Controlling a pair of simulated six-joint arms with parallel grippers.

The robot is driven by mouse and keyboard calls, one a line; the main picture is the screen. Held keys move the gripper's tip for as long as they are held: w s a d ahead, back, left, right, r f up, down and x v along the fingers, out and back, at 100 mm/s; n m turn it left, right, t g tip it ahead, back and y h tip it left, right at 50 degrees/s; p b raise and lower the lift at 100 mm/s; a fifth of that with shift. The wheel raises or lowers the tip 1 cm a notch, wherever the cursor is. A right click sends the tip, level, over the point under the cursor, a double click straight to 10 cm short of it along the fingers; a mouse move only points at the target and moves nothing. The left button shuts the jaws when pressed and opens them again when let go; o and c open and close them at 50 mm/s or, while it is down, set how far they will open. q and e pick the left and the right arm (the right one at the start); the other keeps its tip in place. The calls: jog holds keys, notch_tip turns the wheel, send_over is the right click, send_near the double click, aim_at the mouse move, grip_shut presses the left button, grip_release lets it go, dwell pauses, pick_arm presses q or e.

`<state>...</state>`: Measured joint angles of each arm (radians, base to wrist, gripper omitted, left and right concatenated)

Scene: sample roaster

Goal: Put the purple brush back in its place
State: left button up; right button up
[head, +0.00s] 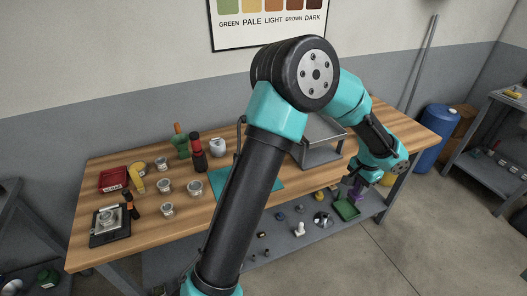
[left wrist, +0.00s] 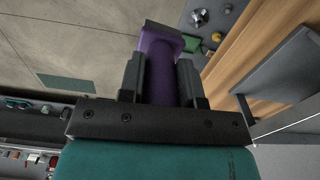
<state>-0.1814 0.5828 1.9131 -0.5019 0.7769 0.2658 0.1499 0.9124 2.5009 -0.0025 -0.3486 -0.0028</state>
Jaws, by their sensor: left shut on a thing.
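The purple brush (head: 356,190) shows in the head view at the right end of the workbench, below my left gripper (head: 359,179). In the left wrist view the purple brush (left wrist: 161,72) stands between the two dark fingers of my left gripper (left wrist: 160,80), which is shut on it. Its wide end points away from the gripper. A green tray (head: 346,208) lies on the lower shelf close under the brush; a green patch also shows beyond the brush in the left wrist view. My right gripper is not in view.
Several small items sit on the lower shelf (head: 285,243). A blue barrel (head: 437,128) stands at the right.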

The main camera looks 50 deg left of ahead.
pick_arm(q)
jog(key=s+a, duration=0.3)
jog(key=a, duration=0.8)
jog(key=s+a, duration=0.4)
jog(key=a, duration=0.8)
jog(key=s+a+n, duration=0.1)
jog(key=s+a, duration=0.2)
jog(key=a, duration=0.8)
jog(key=shift+s+a+f, duration=0.3)
jog(key=shift+s+a, duration=0.05)
jog(key=shift+w, duration=0.1)
jog(key=w+a+f, duration=0.1)
jog(key=w+a, duration=0.9)
jog(key=a, duration=0.2)
jog(key=shift+w+f, duration=0.2)
jog(key=shift+f, duration=0.05)
jog(key=shift+f, duration=0.1)
jog(key=shift+f, duration=1.65)
jog(key=shift+f, duration=0.1)
